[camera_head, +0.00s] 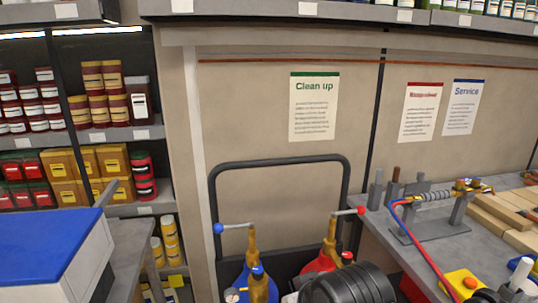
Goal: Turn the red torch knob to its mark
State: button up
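The torch (440,197) lies across a grey stand on the right-hand bench, with brass-coloured fittings at its right end. A small red knob (476,182) shows at that end, beside a small blue one (466,181). Its mark is too small to make out. A red hose (424,246) runs from the torch's left end down toward the bench front. My gripper's fingers do not show. A black ribbed rounded part, likely of my arm, fills the bottom centre, below and left of the torch and apart from it.
Two gas cylinders, one blue (240,278) and one red (318,264), stand on a black-framed cart (280,162) with brass valves and levers. Wooden blocks (505,215) lie at right. Stocked shelves stand left.

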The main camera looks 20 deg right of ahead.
aim_at(460, 183)
jog(key=z, duration=1.8)
jog(key=l, duration=0.1)
